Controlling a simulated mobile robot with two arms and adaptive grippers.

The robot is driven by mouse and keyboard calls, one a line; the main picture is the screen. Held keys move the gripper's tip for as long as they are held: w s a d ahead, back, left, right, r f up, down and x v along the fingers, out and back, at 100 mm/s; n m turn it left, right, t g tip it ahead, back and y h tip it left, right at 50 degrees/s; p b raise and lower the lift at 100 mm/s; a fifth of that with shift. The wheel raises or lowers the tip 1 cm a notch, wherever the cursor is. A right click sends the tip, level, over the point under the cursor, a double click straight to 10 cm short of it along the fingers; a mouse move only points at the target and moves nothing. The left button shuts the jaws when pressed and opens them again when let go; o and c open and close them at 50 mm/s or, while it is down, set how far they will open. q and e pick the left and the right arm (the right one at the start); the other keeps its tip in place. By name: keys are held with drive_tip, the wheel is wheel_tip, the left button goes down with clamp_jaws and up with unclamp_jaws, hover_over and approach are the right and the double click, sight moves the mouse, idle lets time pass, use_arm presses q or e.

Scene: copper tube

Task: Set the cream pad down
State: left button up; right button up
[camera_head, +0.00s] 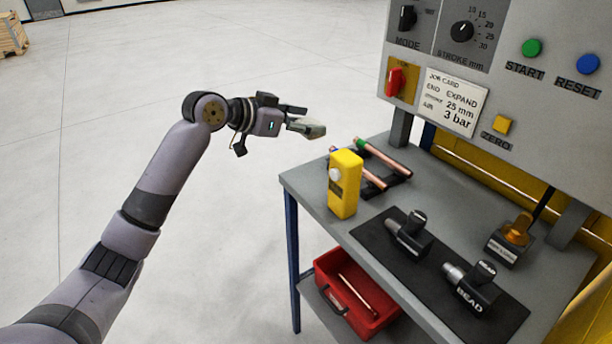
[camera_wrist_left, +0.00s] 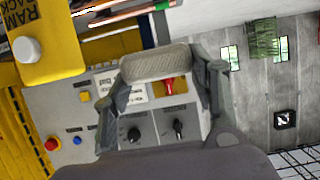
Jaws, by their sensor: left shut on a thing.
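My left gripper (camera_head: 300,120) reaches in from the left and is shut on the cream pad (camera_head: 310,130). The pad juts out at its fingertips, in the air just off the table's far left corner. In the left wrist view the pad (camera_wrist_left: 158,62) lies crosswise between the two fingers of the gripper (camera_wrist_left: 165,75). The grey table (camera_head: 330,205) stands to the right of the gripper. My right gripper is not in view.
A yellow block (camera_head: 345,185) with a white knob stands near the table's left edge, before copper tubes (camera_head: 385,157) on a dark rack. A dark mat (camera_head: 440,270) carries two black tools. A control panel (camera_head: 510,75) rises behind. A red bin (camera_head: 358,295) sits below.

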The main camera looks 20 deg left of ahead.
use_arm(q)
hover_over(305, 185)
wheel_tip(305, 185, down, 10)
drive_tip(key=shift+s+f, duration=0.1)
drive_tip(key=shift+f+p, duration=0.4)
drive_tip(key=shift+f, duration=1.65)
drive_tip(key=o, duration=0.6)
drive_tip(key=shift+f, duration=0.1)
drive_tip(key=o, duration=0.4)
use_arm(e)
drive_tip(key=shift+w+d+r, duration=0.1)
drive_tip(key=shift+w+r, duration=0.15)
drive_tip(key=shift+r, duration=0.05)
use_arm(q)
drive_tip(key=shift+o, duration=0.2)
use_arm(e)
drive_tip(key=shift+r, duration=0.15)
